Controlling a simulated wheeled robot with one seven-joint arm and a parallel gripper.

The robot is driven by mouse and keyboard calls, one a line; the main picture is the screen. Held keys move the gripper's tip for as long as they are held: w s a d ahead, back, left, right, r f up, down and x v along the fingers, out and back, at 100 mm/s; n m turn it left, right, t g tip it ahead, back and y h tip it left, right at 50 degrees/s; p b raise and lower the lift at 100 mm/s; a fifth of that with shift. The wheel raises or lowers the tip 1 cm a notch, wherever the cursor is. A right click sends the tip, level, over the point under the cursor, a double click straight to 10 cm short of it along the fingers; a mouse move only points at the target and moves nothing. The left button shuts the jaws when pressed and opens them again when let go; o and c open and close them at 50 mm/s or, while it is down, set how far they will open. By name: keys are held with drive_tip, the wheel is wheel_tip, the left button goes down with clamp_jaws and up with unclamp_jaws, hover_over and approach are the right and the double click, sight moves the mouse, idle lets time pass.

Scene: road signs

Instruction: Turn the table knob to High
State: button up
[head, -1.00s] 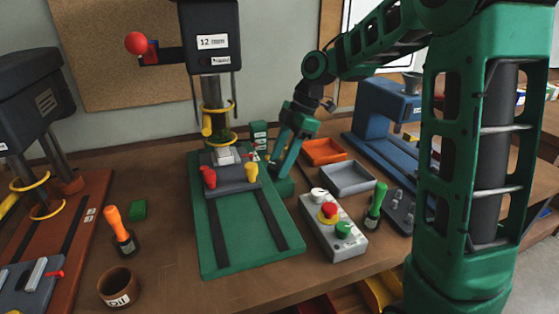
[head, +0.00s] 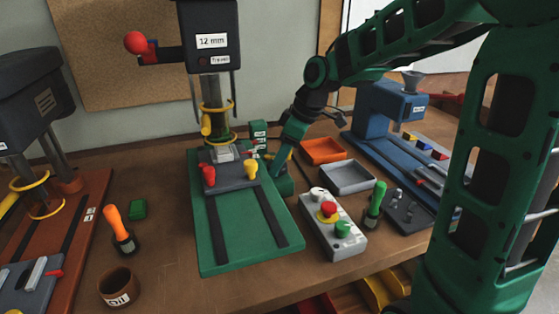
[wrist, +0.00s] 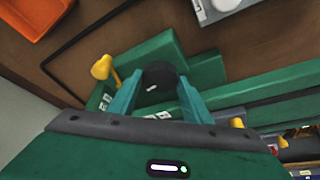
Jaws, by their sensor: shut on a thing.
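In the wrist view a dark round knob (wrist: 161,73) with a small white mark sits on a green housing beside the drill press table. The teal fingers of my gripper (wrist: 159,84) are closed on its two sides. Small white labels (wrist: 105,101) stand near the knob; I cannot read them or tell which setting the mark points to. In the head view my gripper (head: 275,166) reaches down to the green housing (head: 284,184) at the right of the drill press (head: 213,90), and the knob is hidden behind the fingers.
A grey control box (head: 332,226) with red and green buttons stands at the front right. Orange (head: 324,150) and grey (head: 347,178) trays lie right of my gripper. Red (head: 209,177) and yellow (head: 251,170) handles are close on the left. A yellow lever (wrist: 101,68) is near the fingers.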

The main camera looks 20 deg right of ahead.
drive_tip(key=m, duration=0.2)
drive_tip(key=m+t+h, duration=0.1)
drive_tip(key=m, duration=0.1)
drive_tip(key=shift+a+r+m, duration=0.1)
drive_tip(key=shift+a+m, duration=0.05)
drive_tip(key=shift+m, duration=0.25)
drive_tip(key=m+t+h, duration=0.1)
drive_tip(key=m+h, duration=0.1)
drive_tip(key=m, duration=0.2)
idle(0.9)
drive_tip(key=o, duration=1.1)
drive_tip(key=shift+c, duration=0.2)
drive_tip(key=shift+a, duration=0.1)
drive_tip(key=shift+a, duration=0.15)
drive_tip(key=shift+s+r, duration=0.55)
drive_tip(key=shift+s, duration=0.2)
drive_tip(key=d+v, duration=0.1)
drive_tip(key=v, duration=1)
drive_tip(key=shift+d+r, duration=0.25)
drive_tip(key=shift+r, duration=0.15)
